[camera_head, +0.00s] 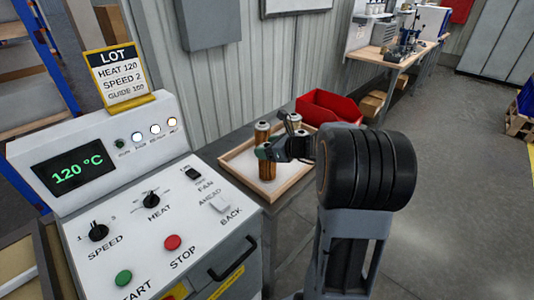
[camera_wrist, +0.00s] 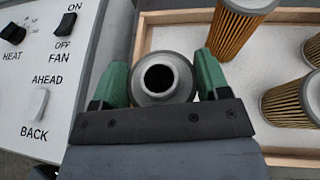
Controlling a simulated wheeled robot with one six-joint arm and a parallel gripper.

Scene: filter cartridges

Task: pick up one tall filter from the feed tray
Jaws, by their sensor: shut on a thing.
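My gripper (camera_head: 266,152) reaches in from the right over the left part of the wooden feed tray (camera_head: 243,181). In the wrist view its green fingers (camera_wrist: 158,85) are shut on a filter (camera_wrist: 175,58), one on each side of its grey end cap with a dark centre hole. In the head view this filter (camera_head: 267,171) is upright, with a brown pleated body; I cannot tell whether its base touches the tray. Other pleated filters stand in the tray: one at the top (camera_wrist: 235,30) and one at the right (camera_wrist: 288,104) of the wrist view.
A control panel (camera_head: 150,215) with knobs and buttons stands close on the left of the tray. A red bin (camera_head: 328,106) lies behind it, near the wall. A workbench (camera_head: 385,58) stands farther back. The floor at right is mostly clear.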

